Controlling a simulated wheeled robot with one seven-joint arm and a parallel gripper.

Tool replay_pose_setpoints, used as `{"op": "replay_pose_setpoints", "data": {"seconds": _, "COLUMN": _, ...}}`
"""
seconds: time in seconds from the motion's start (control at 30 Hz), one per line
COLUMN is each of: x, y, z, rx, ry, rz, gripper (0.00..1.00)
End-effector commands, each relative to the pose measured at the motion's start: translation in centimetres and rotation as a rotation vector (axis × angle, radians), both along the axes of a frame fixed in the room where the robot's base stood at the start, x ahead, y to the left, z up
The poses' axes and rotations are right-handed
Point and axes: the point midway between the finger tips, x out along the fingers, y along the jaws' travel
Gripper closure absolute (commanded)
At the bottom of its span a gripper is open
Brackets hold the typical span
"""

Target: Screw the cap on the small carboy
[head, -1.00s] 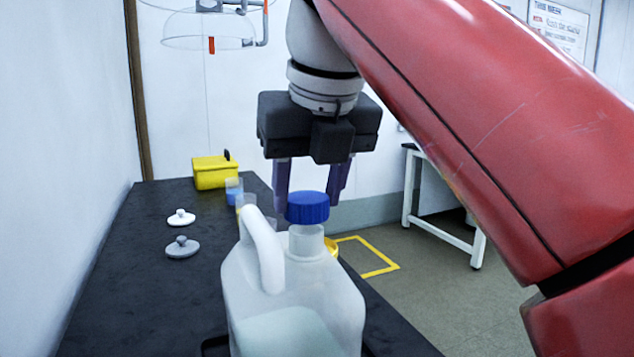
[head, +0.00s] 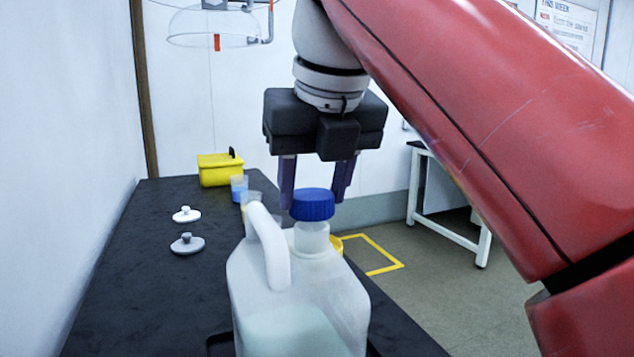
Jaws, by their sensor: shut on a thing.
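The small carboy (head: 297,300) is a translucent white jug with a handle and pale green liquid low inside. It stands upright on the black bench at the front. A blue ribbed cap (head: 313,204) sits at the top of its neck (head: 312,237), looking level. My gripper (head: 314,200) points straight down over the neck, its purple fingers shut on the cap from both sides. I cannot tell how far the cap is threaded on.
On the black bench (head: 130,265) lie two knobbed lids, white (head: 187,215) and grey (head: 187,244). A yellow box (head: 220,170) and small cups (head: 239,187) stand behind the carboy. A wall is at left. A white-legged table (head: 450,200) stands at right.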

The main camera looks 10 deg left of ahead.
Motion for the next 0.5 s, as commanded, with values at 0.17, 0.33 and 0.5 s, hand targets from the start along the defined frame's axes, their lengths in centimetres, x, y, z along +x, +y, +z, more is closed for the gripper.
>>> {"op": "replay_pose_setpoints", "data": {"seconds": 0.17, "x": 0.0, "y": 0.0, "z": -0.5, "rx": 0.0, "ry": 0.0, "rz": 0.0, "gripper": 0.76}}
{"op": "replay_pose_setpoints", "data": {"seconds": 0.33, "x": 0.0, "y": 0.0, "z": -1.1, "rx": 0.0, "ry": 0.0, "rz": 0.0, "gripper": 0.76}}
{"op": "replay_pose_setpoints", "data": {"seconds": 0.5, "x": 0.0, "y": 0.0, "z": -1.6, "rx": 0.0, "ry": 0.0, "rz": -0.001, "gripper": 0.76}}
